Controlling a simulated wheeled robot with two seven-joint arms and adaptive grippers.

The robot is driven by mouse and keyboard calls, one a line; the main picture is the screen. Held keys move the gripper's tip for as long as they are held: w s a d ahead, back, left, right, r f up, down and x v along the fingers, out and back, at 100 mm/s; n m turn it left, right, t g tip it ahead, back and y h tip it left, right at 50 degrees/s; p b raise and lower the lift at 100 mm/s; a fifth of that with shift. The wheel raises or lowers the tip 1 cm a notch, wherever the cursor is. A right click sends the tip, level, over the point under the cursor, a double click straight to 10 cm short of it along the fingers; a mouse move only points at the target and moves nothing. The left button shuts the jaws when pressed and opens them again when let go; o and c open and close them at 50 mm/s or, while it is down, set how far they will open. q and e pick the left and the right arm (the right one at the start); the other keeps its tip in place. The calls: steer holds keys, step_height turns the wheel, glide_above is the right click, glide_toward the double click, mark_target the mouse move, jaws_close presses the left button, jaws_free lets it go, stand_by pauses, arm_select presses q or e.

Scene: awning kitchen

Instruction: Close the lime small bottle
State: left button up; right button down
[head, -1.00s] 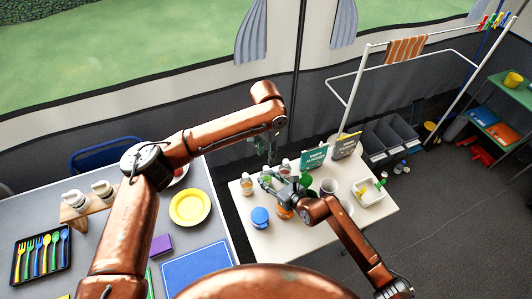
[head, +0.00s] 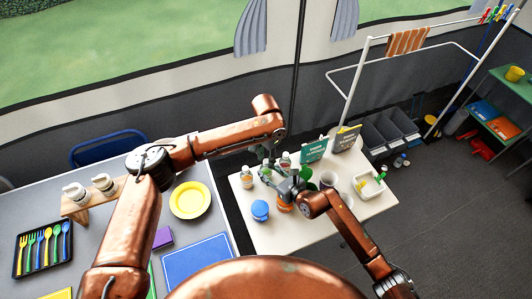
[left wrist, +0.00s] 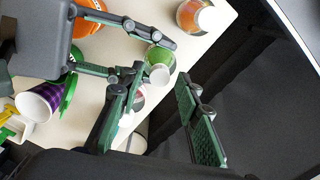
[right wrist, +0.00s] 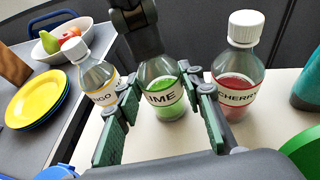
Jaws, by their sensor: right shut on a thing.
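The lime bottle (right wrist: 168,101), clear with green liquid, stands upright in the right wrist view between the mango bottle (right wrist: 97,77) and the cherry bottle (right wrist: 238,68). My right gripper (right wrist: 158,80) is shut on its body from the sides. My left gripper (left wrist: 163,76) is over the bottle's top, its fingers apart on either side. A white round top, which looks like a cap (left wrist: 158,75), shows on the lime bottle in the left wrist view. I cannot tell whether it is fastened. In the right wrist view a dark gripper part hides the bottle's top.
The bottles stand near the back edge of a cream table (head: 300,233). A grey table (head: 130,235) with yellow plates (head: 190,200) lies to the left.

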arm_select(q)
steer(key=shift+f, duration=0.2)
steer(key=shift+c, duration=0.4)
jaws_close()
steer(key=m, duration=0.5)
steer(key=shift+o, duration=0.7)
jaws_free()
steer(key=shift+r, duration=0.1)
